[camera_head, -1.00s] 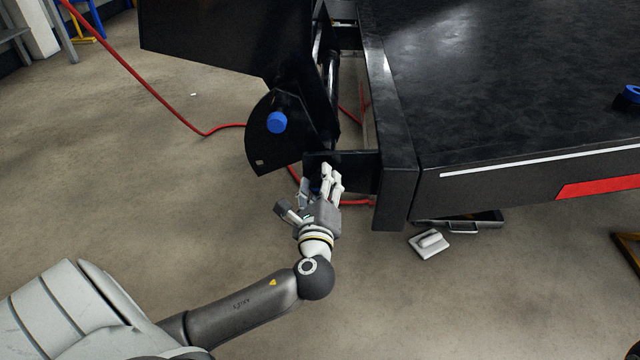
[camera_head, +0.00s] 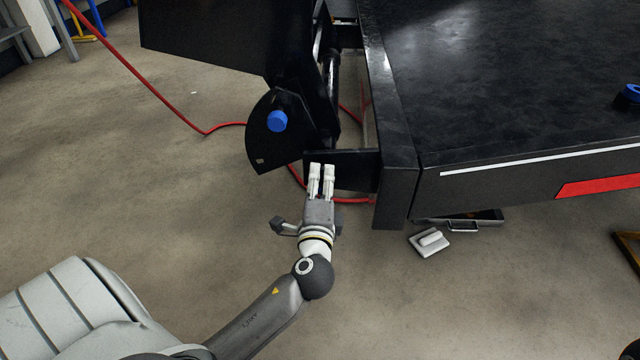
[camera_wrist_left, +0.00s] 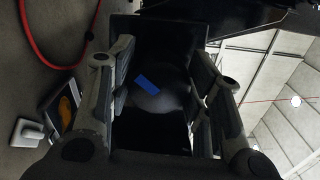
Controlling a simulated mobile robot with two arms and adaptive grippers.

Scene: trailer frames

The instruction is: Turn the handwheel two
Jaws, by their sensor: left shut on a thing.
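My left gripper (camera_head: 322,172) is at the black bracket (camera_head: 350,165) at the corner of the trailer bed, its fingers pointing away from me. In the left wrist view its fingers (camera_wrist_left: 163,75) are shut around a dark, rounded thing with a blue patch (camera_wrist_left: 147,82), which looks like the handwheel. My gripper hides this handwheel in the head view. A blue knob (camera_head: 277,121) sits on the black quarter-round plate (camera_head: 268,145), left of and above my gripper and apart from it. My right gripper is not in view.
The black trailer bed (camera_head: 500,85) fills the right side. A red hose (camera_head: 165,105) runs over the floor behind the bracket. A grey-white block (camera_head: 429,242) and a dark tray (camera_head: 476,222) lie below the bed edge. Another blue knob (camera_head: 632,93) is at the far right.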

